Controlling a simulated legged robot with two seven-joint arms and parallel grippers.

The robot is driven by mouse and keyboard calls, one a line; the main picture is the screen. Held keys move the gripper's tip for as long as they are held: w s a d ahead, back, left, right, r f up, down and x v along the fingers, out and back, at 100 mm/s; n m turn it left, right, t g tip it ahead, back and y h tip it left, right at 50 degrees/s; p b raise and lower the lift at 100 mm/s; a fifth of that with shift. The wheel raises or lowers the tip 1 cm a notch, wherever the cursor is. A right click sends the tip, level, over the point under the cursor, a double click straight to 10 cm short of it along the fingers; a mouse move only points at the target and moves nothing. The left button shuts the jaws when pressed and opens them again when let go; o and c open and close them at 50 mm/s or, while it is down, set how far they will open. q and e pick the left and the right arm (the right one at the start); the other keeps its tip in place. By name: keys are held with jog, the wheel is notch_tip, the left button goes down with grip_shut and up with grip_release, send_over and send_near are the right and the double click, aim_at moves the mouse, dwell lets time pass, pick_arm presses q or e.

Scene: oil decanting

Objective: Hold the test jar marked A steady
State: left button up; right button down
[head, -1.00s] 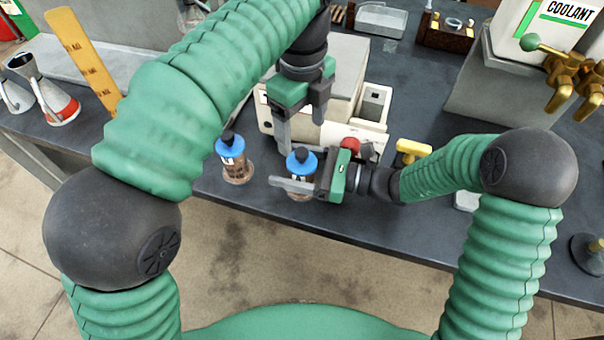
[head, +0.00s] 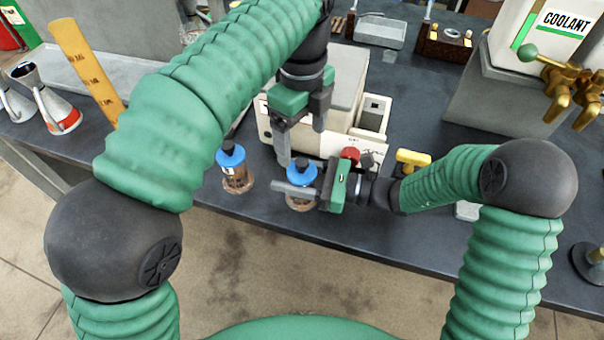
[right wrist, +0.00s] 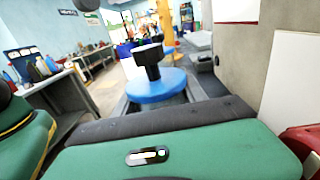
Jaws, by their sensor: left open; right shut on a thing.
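Two brown test jars with blue lids and black knobs stand near the front edge of the bench in the head view. My right gripper (head: 296,190) is shut on the right jar (head: 300,174), its fingers across the body below the lid. That jar looks upright; its blue lid also shows in the right wrist view (right wrist: 157,86). The other jar (head: 234,170) stands apart to the left, with part of a pale label showing. I cannot read an A on either jar. My left gripper (head: 302,142) is open and empty, pointing down just above and behind the held jar.
A beige instrument (head: 345,85) with a red knob (head: 349,154) stands behind the grippers. A yellow-handled item (head: 413,158) lies to the right. A coolant container (head: 520,45) with brass taps (head: 565,85) is at the far right. Metal jugs (head: 50,95) stand at the left.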

aim_at(302, 161)
pick_arm(q)
notch_tip(302, 161, down, 8)
jog(key=n, duration=0.4)
jog(key=shift+n, duration=0.4)
jog(key=shift+w+r, duration=0.1)
jog(key=c, duration=1.6)
jog(key=shift+c, duration=0.3)
jog(key=shift+r, duration=0.15)
jog(key=shift+r, duration=1)
